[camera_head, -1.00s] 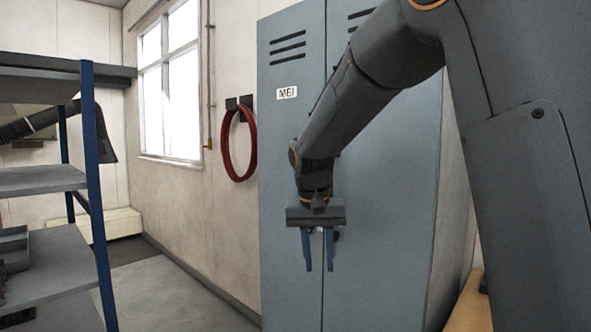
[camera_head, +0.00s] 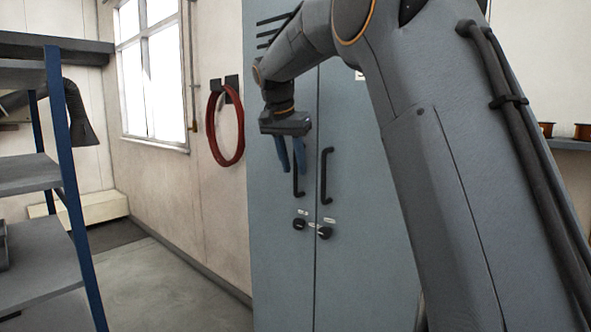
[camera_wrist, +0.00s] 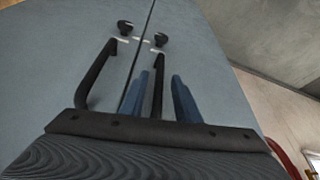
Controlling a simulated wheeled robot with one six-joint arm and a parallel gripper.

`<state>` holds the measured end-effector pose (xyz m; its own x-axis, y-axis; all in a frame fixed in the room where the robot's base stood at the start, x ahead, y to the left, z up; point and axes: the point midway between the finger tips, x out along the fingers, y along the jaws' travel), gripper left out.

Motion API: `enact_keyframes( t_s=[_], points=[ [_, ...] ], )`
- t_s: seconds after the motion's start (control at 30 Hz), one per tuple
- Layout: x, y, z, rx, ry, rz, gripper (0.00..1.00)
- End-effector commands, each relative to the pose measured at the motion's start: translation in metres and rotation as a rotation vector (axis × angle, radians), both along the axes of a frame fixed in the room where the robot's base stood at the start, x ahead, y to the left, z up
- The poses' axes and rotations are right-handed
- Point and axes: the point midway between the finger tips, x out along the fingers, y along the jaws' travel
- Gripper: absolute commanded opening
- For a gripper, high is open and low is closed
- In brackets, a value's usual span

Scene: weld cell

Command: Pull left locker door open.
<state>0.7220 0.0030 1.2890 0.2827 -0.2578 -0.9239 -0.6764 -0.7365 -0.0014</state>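The grey-blue locker has a left door (camera_head: 275,260) and a right door (camera_head: 360,260); both sit flush and look closed. The black bar handle of the left door (camera_head: 298,182) is partly hidden by my gripper. The right door's handle (camera_head: 325,176) is free beside it. My gripper (camera_head: 294,172) is open, its blue fingers pointing down in front of the left handle. In the wrist view, turned upside down, the left handle (camera_wrist: 158,75) shows in the gap between the fingers (camera_wrist: 163,78). I cannot tell whether it is deep between them or touching.
Black lock knobs (camera_head: 299,224) sit below the handles. A red hose (camera_head: 225,125) hangs on the wall left of the locker. A shelf rack with blue posts (camera_head: 75,215) stands at the left. The floor (camera_head: 180,285) between is clear.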

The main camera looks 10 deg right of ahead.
Motion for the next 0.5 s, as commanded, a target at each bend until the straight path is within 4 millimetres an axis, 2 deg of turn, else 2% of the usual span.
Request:
enact_keyframes(
  t_s=[0.2, 0.5],
  points=[
    [0.006, -0.008, -0.021, 0.0, 0.002, -0.002, 0.3],
    [0.008, -0.01, -0.026, 0.0, 0.0, -0.003, 0.3]
  ],
)
